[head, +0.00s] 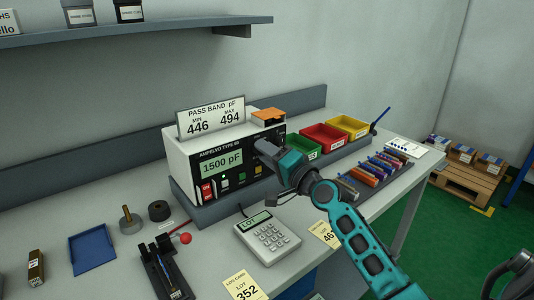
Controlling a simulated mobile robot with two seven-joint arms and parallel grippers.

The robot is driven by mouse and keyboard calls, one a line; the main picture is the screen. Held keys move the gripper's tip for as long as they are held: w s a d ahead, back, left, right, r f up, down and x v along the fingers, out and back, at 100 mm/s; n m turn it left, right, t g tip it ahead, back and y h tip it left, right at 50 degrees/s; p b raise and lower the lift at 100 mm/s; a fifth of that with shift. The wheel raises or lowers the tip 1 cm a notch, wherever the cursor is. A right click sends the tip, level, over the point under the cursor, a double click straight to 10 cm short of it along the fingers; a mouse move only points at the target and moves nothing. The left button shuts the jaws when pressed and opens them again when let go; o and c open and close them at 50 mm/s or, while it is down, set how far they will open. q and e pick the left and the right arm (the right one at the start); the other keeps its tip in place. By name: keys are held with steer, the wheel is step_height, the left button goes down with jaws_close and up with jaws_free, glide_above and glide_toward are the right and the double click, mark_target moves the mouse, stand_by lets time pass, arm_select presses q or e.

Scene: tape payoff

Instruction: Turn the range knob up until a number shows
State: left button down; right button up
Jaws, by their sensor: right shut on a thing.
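My right gripper (262,148) reaches in from the lower right and is shut at the right part of the meter's front panel, on the range knob. The gripper hides the knob, so its pointer position cannot be read. My left gripper is out of view.
A pass band sign (211,118) reading 446 to 494 tops the meter. Green, red (324,137) and yellow bins stand to the right. A keypad device (267,236), lot cards and a blue tray (92,249) lie in front and left.

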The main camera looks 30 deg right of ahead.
steer(key=o, duration=1.1)
steer(key=shift+c, duration=0.2)
steer(key=s+d+f+b, duration=0.1)
steer(key=s+b, duration=0.1)
steer(key=s, duration=1)
steer(key=shift+s+d, duration=0.3)
steer(key=shift+s, duration=0.1)
